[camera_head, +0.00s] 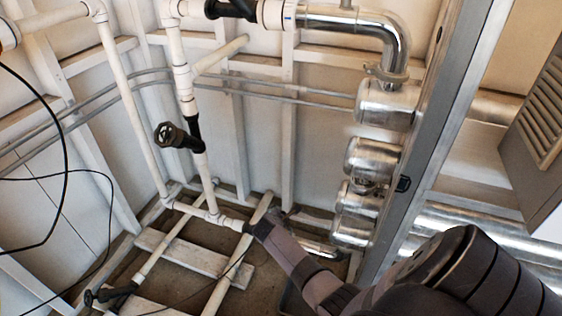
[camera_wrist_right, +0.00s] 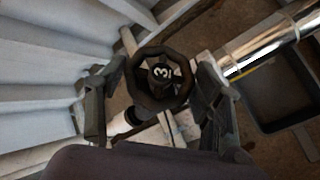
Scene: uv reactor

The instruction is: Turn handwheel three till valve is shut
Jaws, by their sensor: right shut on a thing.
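Handwheel three (camera_wrist_right: 160,74), a dark round wheel with a white 3 on its hub, is in the middle of the right wrist view. My right gripper (camera_wrist_right: 161,88) has one finger on each side of the wheel's rim and is shut on it. In the head view my right arm reaches down from the lower right to the low white pipes. My right gripper (camera_head: 268,226) is small there, and I cannot make out the wheel by it. How far the valve is closed cannot be told. My left gripper is not in view.
Another black handwheel (camera_head: 172,136) sits on the upright white pipe. A further black valve (camera_head: 106,295) is at the lower left. Steel canisters (camera_head: 372,158) and a metal post (camera_head: 428,135) stand right of my gripper. A dark bin (camera_wrist_right: 282,92) lies beside it.

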